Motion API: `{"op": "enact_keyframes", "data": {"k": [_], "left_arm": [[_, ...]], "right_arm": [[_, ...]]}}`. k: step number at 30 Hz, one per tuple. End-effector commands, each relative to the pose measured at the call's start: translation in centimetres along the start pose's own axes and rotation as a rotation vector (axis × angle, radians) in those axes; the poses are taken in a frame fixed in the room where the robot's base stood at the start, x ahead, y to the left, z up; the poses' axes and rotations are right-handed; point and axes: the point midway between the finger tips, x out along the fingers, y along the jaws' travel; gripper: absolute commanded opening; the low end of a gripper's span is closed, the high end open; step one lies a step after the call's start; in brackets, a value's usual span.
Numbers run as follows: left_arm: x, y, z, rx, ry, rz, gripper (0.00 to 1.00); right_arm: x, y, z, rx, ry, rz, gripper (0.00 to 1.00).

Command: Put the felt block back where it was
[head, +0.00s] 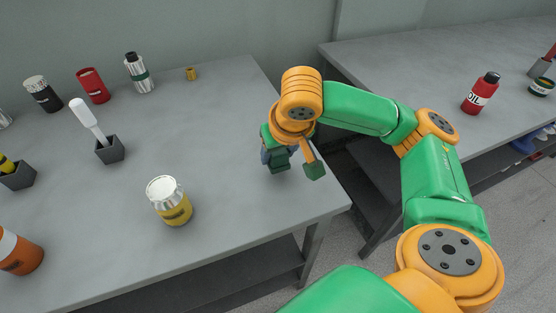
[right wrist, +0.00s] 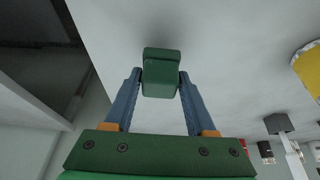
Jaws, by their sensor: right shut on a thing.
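The felt block (right wrist: 161,75) is dark green and sits between the two blue fingers of my right gripper in the right wrist view. My right gripper (right wrist: 161,92) is shut on it. In the head view my right gripper (head: 277,160) points down over the right end of the near table, close to its edge. The block is mostly hidden by the gripper there. I cannot tell whether the block touches the table top. My left gripper is not in view.
On the near table (head: 235,100) stand a yellow-labelled jar (head: 170,201), a brush in a grey holder (head: 109,149), an orange jar (head: 20,252) and several containers at the back. A second table (head: 440,75) with a red oil bottle (head: 481,93) lies across a gap.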

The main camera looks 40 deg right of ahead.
Motion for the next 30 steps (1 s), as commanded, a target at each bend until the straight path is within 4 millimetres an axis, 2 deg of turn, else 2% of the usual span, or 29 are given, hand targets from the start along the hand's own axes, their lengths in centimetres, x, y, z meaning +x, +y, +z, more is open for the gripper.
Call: {"op": "enact_keyframes", "data": {"k": [1,3,14,15,18,26,28,30], "left_arm": [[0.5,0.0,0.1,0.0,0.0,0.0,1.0],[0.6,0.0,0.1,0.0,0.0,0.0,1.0],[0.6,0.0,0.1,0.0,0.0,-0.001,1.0],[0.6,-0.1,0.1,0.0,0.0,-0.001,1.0],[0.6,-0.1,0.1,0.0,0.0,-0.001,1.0],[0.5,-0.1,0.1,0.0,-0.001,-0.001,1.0],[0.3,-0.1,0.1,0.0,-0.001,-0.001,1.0],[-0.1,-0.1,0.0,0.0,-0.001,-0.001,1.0]], "right_arm": [[1.2,0.0,0.6,-0.003,-0.003,0.001,0.12],[1.9,0.0,0.9,-0.004,-0.002,0.0,0.12],[2.2,-0.1,1.1,-0.003,-0.002,-0.003,0.12],[2.2,-0.1,1.1,-0.003,-0.001,-0.003,0.64],[2.1,-0.1,1.1,-0.003,-0.001,-0.003,0.86],[2.1,-0.1,1.0,-0.003,0.0,-0.003,0.86],[1.4,-0.1,0.8,-0.003,0.002,-0.004,0.86],[0.0,-0.2,0.8,-0.003,0.003,-0.006,0.86]]}}
